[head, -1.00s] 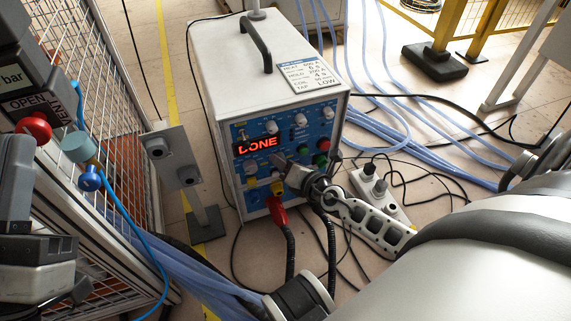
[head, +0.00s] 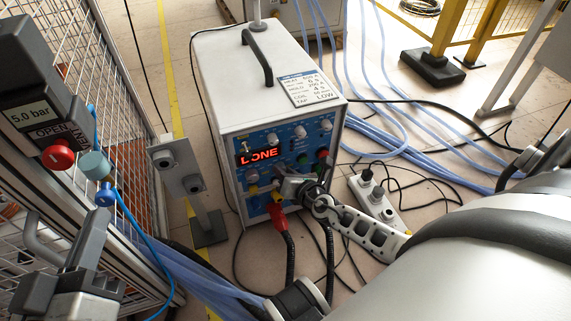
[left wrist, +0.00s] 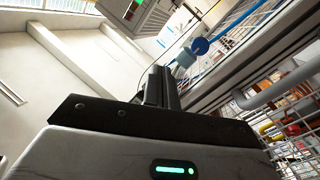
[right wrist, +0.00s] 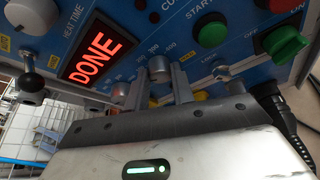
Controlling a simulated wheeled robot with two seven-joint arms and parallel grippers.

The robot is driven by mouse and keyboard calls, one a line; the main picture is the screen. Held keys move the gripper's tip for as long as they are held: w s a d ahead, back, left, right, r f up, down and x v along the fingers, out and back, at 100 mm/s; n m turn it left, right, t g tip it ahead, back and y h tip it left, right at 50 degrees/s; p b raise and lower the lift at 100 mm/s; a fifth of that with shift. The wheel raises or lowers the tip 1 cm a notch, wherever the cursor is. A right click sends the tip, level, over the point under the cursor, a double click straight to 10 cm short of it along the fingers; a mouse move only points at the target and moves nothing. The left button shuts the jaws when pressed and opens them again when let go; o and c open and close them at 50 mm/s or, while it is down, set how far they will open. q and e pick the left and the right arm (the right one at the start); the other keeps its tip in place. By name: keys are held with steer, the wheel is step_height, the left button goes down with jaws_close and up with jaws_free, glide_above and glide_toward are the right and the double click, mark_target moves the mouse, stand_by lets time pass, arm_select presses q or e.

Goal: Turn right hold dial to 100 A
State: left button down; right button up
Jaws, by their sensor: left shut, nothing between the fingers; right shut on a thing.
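The heater is a white box (head: 222,75) with a blue front panel of knobs and buttons and a red display (head: 260,155) reading DONE. My right gripper (head: 287,186) is at the lower middle of this panel, and its arm hides part of it. In the right wrist view my right gripper (right wrist: 153,90) is shut on a grey dial knob (right wrist: 158,68), beside a printed number scale. The knob's pointer and exact setting cannot be read. Another knob (right wrist: 120,92) is to its left. My left gripper (head: 88,268) is shut and empty at the lower left, away from the heater.
A settings plate (head: 311,88) lies on the heater top. Green (right wrist: 212,34) and red (right wrist: 208,5) buttons and a green switch (right wrist: 285,42) are close to my right gripper. A red connector (head: 277,215), cables and a power strip (head: 372,205) are nearby. A valve box (head: 50,115) and fence stand left.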

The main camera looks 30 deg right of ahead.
steer(key=shift+n+h+p, duration=0.4)
steer(key=shift+n+p, duration=0.05)
steer(key=shift+n, duration=0.05)
steer(key=o, duration=1)
arm_select(q)
steer(key=shift+s+f+g, duration=0.45)
steer(key=shift+f+g, duration=0.25)
steer(key=shift+f, duration=0.15)
steer(key=y+p, duration=0.1)
steer(key=p, duration=0.1)
steer(key=a+f+m+g+y+p, duration=0.1)
steer(key=p, duration=0.1)
steer(key=shift+s+a+f, duration=0.1)
steer(key=shift+f, duration=0.15)
arm_select(e)
steer(key=v, duration=1.6)
steer(key=shift+w+r, duration=0.1)
steer(key=shift+r, duration=0.05)
